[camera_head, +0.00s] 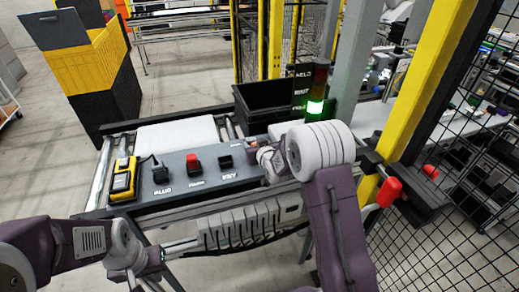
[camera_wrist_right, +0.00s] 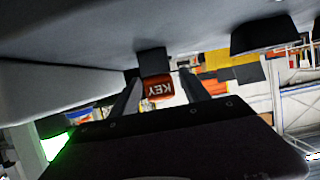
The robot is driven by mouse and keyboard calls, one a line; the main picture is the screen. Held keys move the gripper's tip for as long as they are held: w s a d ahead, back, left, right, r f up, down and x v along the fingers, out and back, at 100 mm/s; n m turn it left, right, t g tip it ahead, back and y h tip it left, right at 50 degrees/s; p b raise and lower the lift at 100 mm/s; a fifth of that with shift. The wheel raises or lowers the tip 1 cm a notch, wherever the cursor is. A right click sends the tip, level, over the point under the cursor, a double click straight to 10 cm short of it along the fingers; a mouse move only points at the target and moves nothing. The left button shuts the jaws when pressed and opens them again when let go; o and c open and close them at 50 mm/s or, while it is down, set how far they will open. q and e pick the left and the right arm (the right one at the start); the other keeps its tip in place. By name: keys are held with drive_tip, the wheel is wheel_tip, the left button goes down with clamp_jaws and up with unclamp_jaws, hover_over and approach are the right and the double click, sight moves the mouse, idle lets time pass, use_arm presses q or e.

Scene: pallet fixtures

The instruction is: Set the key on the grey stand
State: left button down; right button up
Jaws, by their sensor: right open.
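The red key (camera_wrist_right: 158,87), marked KEY, shows between my right gripper's fingers in the right wrist view. It meets a dark grey block (camera_wrist_right: 152,61) that juts from a grey surface; this block may be the grey stand. My right gripper (camera_wrist_right: 160,95) is open, one finger on each side of the key, with a gap visible on the right. In the head view my right gripper (camera_head: 262,158) is at the right end of the grey panel (camera_head: 240,179), and my arm hides the key there. My left gripper (camera_head: 147,284) is low at the left, away from the panel; its fingers are unclear.
The panel carries a yellow device (camera_head: 123,179), a black plug (camera_head: 159,171), a red part (camera_head: 193,163) and a black socket (camera_head: 225,161) above the KEY label. A black bin (camera_head: 264,112) and a lit green signal lamp (camera_head: 315,107) stand behind. A yellow post (camera_head: 425,75) rises at right.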

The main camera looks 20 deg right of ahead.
drive_tip(key=b+v, duration=0.1)
drive_tip(key=v, duration=0.9)
drive_tip(key=shift+s, duration=0.15)
drive_tip(key=s+f+g, duration=0.4)
drive_tip(key=s, duration=0.4)
drive_tip(key=s+f+g, duration=0.3)
drive_tip(key=s+g, duration=0.1)
drive_tip(key=s, duration=0.5)
drive_tip(key=s+f+g, duration=0.4)
drive_tip(key=s, duration=0.4)
drive_tip(key=shift+s+a+f+m, duration=0.2)
drive_tip(key=shift+a+f+m, duration=0.1)
drive_tip(key=shift+a, duration=0.05)
